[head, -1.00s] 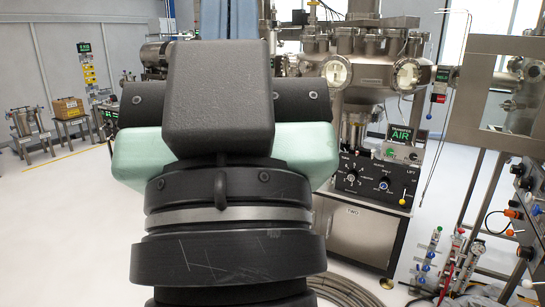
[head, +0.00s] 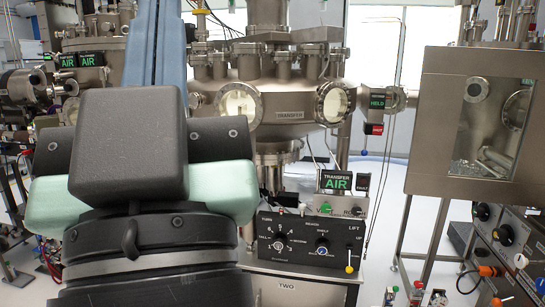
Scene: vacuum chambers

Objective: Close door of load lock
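No part in view is labelled as the load lock, and I cannot tell for sure which chamber it is. A steel box (head: 432,150) with a rectangular window or opening (head: 490,125) stands at the right in the head view. Round ports show through it. I cannot tell whether it has a door or whether that is open. The steel transfer chamber (head: 288,90) with round glass ports stands in the middle. My own black and mint arm part fills the lower left and hides what is behind it. My gripper's fingers do not show.
A black control panel (head: 300,240) with knobs stands below the transfer chamber, under a green "TRANSFER AIR" sign (head: 337,181). More chambers with AIR signs (head: 80,60) stand at the left. A knobbed panel (head: 505,235) is at the right. Some floor shows between the centre panel and the box.

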